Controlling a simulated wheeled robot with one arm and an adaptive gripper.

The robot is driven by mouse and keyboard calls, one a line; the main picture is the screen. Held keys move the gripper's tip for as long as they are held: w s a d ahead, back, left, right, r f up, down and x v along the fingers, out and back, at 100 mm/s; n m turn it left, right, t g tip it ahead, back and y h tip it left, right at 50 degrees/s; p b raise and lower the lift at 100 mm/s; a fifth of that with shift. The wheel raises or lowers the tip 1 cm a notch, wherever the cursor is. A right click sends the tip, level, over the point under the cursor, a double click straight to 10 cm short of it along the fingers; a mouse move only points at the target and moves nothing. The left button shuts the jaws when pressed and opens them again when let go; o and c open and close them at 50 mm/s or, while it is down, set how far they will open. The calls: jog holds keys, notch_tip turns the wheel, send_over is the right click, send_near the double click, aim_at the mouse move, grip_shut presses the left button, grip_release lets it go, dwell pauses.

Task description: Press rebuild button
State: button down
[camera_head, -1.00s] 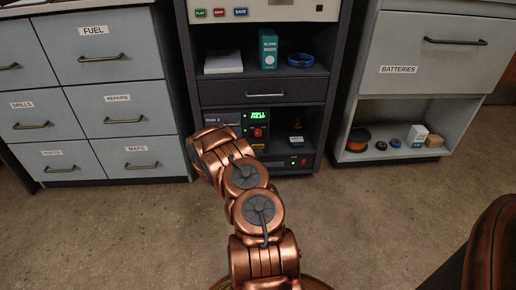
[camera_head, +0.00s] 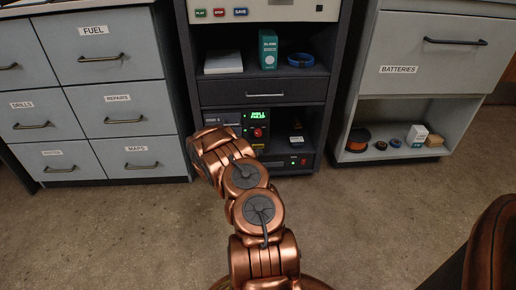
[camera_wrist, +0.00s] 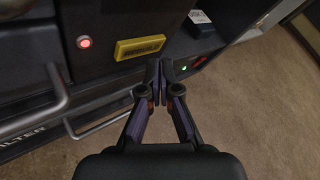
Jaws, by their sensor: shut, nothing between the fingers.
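The rebuild button is a yellow rectangular block (camera_wrist: 140,47) with dark lettering, on the dark front of the unit in the wrist view. A sliver of yellow also shows in the head view (camera_head: 258,146), beside my arm. My gripper (camera_wrist: 161,70) is shut and empty. In the wrist view its fingertips show just below and right of the button's right end. I cannot tell whether they touch anything. In the head view my own arm hides the gripper.
A red knob (camera_head: 258,132) sits below a lit green display (camera_head: 265,115). A small red light (camera_wrist: 85,43) is left of the button. A handle bar (camera_wrist: 100,122) sticks out at lower left. A dark box with a white label (camera_wrist: 201,26) stands on the shelf at right.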

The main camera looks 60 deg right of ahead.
jog(key=shift+w+d, duration=0.15)
jog(key=shift+w+d, duration=0.1)
jog(key=shift+d, duration=0.05)
jog(key=shift+w+d, duration=0.25)
jog(key=shift+d, duration=0.05)
dwell(0.9)
jog(key=shift+a, duration=0.1)
jog(key=shift+s+a+b, duration=0.35)
jog(key=shift+s+a, duration=0.15)
jog(key=shift+a, duration=0.05)
dwell(0.4)
jog(key=shift+s+a, duration=0.8)
jog(key=shift+a, duration=0.2)
jog(key=shift+s+a, duration=0.75)
jog(key=shift+a, duration=0.2)
jog(key=shift+r, duration=0.1)
